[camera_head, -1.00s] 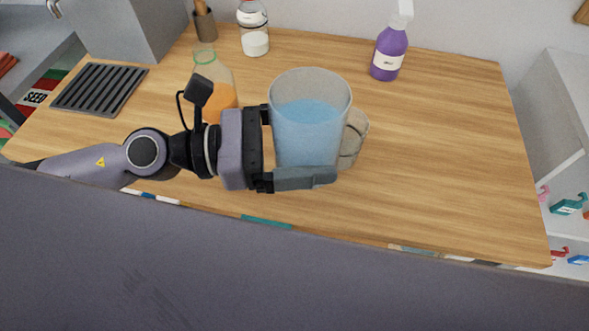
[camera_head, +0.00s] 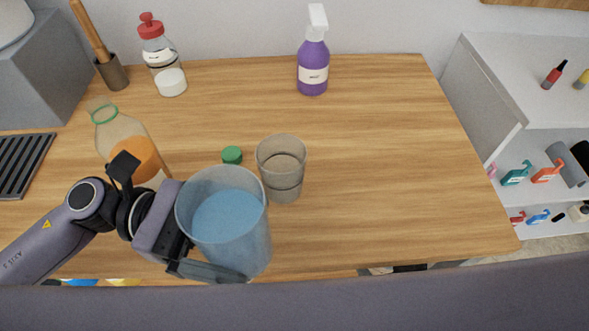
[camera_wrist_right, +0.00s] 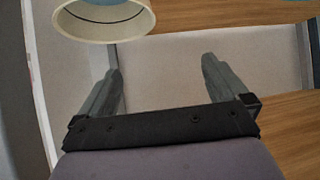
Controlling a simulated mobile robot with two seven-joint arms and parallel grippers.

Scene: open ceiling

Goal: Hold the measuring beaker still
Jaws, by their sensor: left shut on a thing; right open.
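The measuring beaker (camera_head: 230,235) is a clear, wide vessel with blue liquid, at the front of the wooden counter in the head view. My left gripper (camera_head: 212,262) is shut on it from the left. One finger shows along its near lower side; the other is hidden. The beaker looks slightly tilted in the picture, and I cannot tell whether it touches the counter. My right gripper (camera_wrist_right: 160,68) is open and empty in the right wrist view.
A smaller clear glass (camera_head: 281,168) and a green cap (camera_head: 232,155) stand just behind the beaker. A bottle with orange liquid (camera_head: 128,145) stands behind my left wrist. A red-capped bottle (camera_head: 162,58) and purple spray bottle (camera_head: 313,65) stand at the back. The counter's right is clear.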

